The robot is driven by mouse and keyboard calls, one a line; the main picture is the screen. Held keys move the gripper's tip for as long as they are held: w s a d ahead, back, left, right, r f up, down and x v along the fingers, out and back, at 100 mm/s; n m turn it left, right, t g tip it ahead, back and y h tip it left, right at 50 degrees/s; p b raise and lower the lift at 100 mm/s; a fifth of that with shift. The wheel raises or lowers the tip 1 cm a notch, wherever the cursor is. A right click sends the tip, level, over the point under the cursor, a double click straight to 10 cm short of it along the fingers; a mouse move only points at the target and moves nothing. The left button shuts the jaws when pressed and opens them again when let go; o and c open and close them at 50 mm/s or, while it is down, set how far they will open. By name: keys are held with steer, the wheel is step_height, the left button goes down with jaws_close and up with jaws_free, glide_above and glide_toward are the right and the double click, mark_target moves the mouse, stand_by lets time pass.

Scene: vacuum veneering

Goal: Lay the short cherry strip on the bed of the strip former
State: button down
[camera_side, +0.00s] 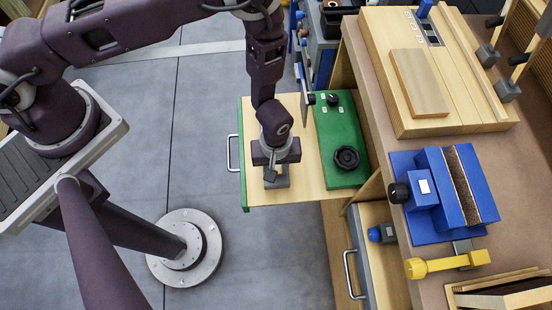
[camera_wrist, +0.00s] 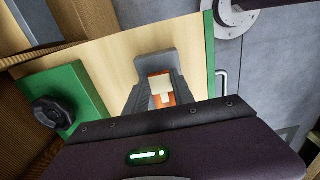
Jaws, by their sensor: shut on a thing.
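My gripper (camera_wrist: 161,88) is over the pale wooden surface of a green-edged pull-out drawer (camera_side: 300,192). In the wrist view its grey fingers are shut around a small orange and cream piece (camera_wrist: 161,91). I cannot tell whether this piece is the short cherry strip. A grey block (camera_wrist: 155,62) shows just beyond the fingertips. In the side view my gripper (camera_side: 276,180) points down and hides what it holds. A blue device (camera_side: 425,190) with a brown strip between its walls stands on the bench at right. I cannot tell whether it is the strip former.
A green panel with a black knob (camera_side: 346,158) lies right of my gripper. A wooden board (camera_side: 418,82) lies on a pale worktop at the back right. A yellow-handled tool (camera_side: 445,263) lies in front of the blue device. Open grey floor is left of the drawer.

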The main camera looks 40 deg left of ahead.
steer(key=shift+f, duration=0.15)
stand_by(0.4)
steer(key=c, duration=1)
jaws_free()
step_height(320, 180, up, 7)
steer(key=shift+r, duration=0.1)
